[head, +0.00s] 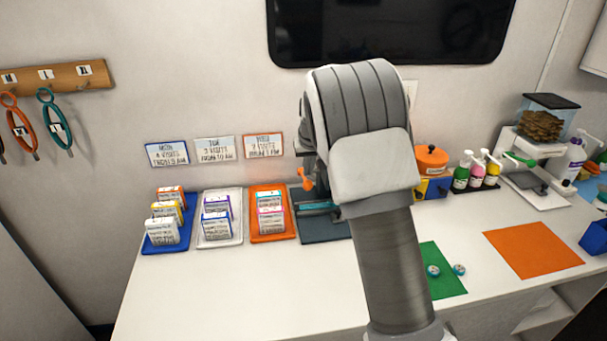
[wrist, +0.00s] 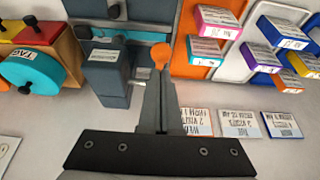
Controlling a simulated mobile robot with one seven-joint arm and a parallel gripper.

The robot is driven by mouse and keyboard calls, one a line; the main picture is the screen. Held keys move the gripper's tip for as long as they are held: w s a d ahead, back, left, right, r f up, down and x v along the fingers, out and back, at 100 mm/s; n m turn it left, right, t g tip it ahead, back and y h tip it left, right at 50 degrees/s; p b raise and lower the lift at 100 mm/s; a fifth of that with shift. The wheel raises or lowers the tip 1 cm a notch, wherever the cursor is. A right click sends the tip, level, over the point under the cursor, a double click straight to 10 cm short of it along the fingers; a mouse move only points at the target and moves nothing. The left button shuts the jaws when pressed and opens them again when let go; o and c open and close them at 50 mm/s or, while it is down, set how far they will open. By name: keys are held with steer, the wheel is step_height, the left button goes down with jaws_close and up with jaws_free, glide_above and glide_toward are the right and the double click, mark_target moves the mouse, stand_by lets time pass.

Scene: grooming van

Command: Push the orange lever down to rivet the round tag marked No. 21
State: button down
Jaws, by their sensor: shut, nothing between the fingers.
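The orange lever (wrist: 160,52) shows its round knob in the wrist view, just beyond my fingertips. My gripper (wrist: 162,80) is shut and empty, its fingers pointing at the knob; I cannot tell whether they touch it. In the head view the orange lever (head: 306,181) stands at the left side of the dark riveting press (wrist: 106,72). My arm hides my gripper and much of the press there. A teal part (wrist: 140,36) lies at the base of the press. I cannot make out a round tag marked No. 21 in the press.
Blue (head: 152,246), white (head: 203,243) and orange (head: 284,236) trays of small boxes stand left of the press. Cards hang on the wall behind. A green mat (head: 448,288) with two small round pieces (head: 433,271) and a bare orange mat (head: 532,249) lie right. The front-left counter is clear.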

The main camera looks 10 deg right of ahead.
mark_target(309, 185)
steer(key=shift+f+b, duration=2.2)
steer(key=shift+f, duration=1.1)
steer(key=shift+s, duration=0.1)
step_height(309, 185, up, 13)
steer(key=p, duration=0.8)
steer(key=shift+p, duration=0.3)
steer(key=shift+r, duration=0.1)
